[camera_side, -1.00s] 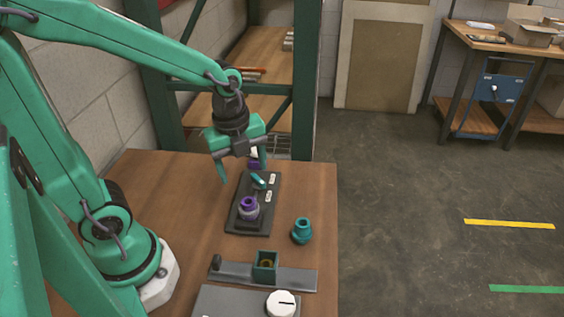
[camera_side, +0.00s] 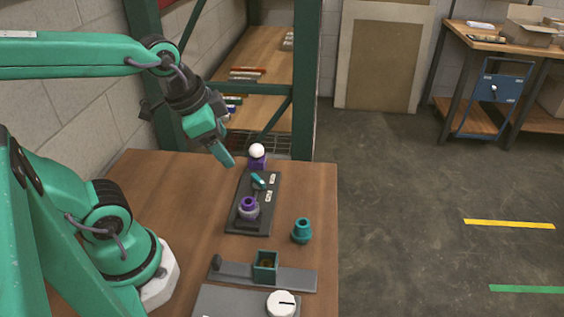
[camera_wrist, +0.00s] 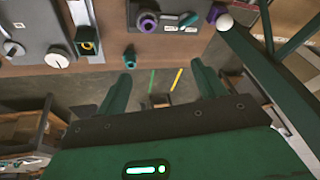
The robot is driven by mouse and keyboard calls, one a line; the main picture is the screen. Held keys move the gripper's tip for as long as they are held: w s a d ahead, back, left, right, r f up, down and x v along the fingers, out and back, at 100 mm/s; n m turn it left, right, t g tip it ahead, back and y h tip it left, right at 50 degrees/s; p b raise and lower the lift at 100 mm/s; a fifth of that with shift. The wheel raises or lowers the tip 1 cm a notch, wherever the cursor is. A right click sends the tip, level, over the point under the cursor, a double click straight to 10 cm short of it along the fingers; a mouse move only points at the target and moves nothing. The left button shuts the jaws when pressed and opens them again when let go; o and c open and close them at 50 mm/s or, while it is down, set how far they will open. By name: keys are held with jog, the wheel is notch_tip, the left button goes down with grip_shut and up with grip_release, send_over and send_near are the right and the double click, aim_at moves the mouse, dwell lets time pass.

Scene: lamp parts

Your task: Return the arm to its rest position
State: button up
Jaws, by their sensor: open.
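My gripper (camera_side: 222,158) hangs tilted above the far part of the wooden table in the side view, clear of the parts below. In the wrist view my gripper (camera_wrist: 165,82) shows two green fingers spread apart with nothing between them. A purple piece topped by a white ball (camera_side: 257,151) stands at the table's far edge, just right of my gripper. A dark panel (camera_side: 237,214) carries a purple and grey round part (camera_side: 249,206) and a teal lever (camera_side: 258,181). A teal stepped part (camera_side: 302,231) stands upright on the table to its right.
A grey rail holds a green square block (camera_side: 265,266). A grey plate with a white knob (camera_side: 281,303) lies at the near edge. A green metal shelf (camera_side: 303,80) rises behind the table. The table's left middle (camera_side: 175,210) is bare.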

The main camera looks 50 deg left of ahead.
jog(key=n, duration=0.1)
jog(key=s+r+n, duration=0.1)
jog(key=n, duration=0.1)
jog(key=n+t, duration=0.1)
jog(key=shift+s+r+n, duration=0.25)
jog(key=shift+r+n, duration=0.05)
jog(key=shift+r, duration=0.05)
dwell(1.2)
